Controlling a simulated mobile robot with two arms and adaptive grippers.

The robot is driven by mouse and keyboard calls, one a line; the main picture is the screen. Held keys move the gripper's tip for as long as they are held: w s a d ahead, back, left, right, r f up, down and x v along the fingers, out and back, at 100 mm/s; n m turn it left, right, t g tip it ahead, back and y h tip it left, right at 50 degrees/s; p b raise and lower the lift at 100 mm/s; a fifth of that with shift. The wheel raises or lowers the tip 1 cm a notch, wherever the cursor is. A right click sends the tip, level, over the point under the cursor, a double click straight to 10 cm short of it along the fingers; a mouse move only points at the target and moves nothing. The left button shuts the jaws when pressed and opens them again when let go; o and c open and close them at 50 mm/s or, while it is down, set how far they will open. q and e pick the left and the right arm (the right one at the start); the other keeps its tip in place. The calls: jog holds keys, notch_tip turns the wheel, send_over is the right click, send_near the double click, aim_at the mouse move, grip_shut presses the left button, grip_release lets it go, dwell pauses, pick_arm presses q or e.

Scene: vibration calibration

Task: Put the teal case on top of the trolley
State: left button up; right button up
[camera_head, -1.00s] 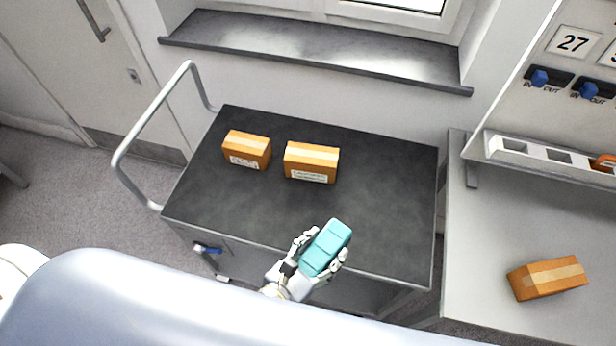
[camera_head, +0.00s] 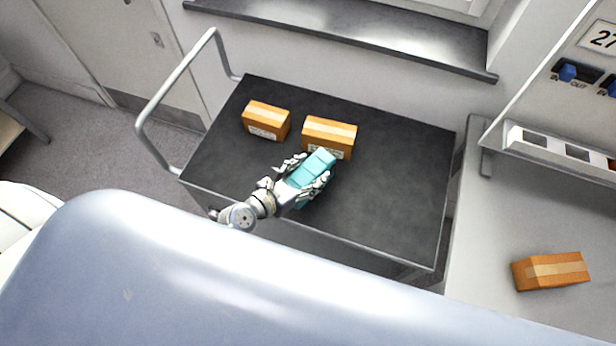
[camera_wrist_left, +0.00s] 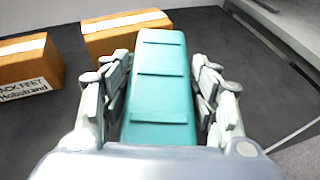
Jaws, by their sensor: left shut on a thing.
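The teal case (camera_head: 312,167) is between the fingers of my left gripper (camera_head: 305,178), which is shut on it. In the left wrist view the teal case (camera_wrist_left: 160,88) points away from the palm, with a finger of the left gripper (camera_wrist_left: 160,100) on each side. The trolley (camera_head: 390,190) has a dark flat top and a grey rail at its left end. The case is over the front middle of this top, close to the right-hand carton. I cannot tell whether its underside touches the top. My right gripper is not in view.
Two orange cartons, a left one (camera_head: 266,121) and a right one (camera_head: 329,137), stand on the trolley's back half. The trolley's right side is clear. Another orange carton (camera_head: 551,271) lies on the grey bench (camera_head: 490,235) at right. A window sill (camera_head: 350,35) runs behind.

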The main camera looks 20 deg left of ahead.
pick_arm(q)
notch_tip(320, 180, down, 3)
jog(key=shift+r+b, duration=0.1)
jog(key=shift+b, duration=0.35)
jog(key=o, duration=1.6)
jog(key=shift+s, duration=0.15)
jog(key=shift+b+v, duration=0.8)
jog(key=shift+v, duration=5.1)
jog(key=shift+r, duration=0.1)
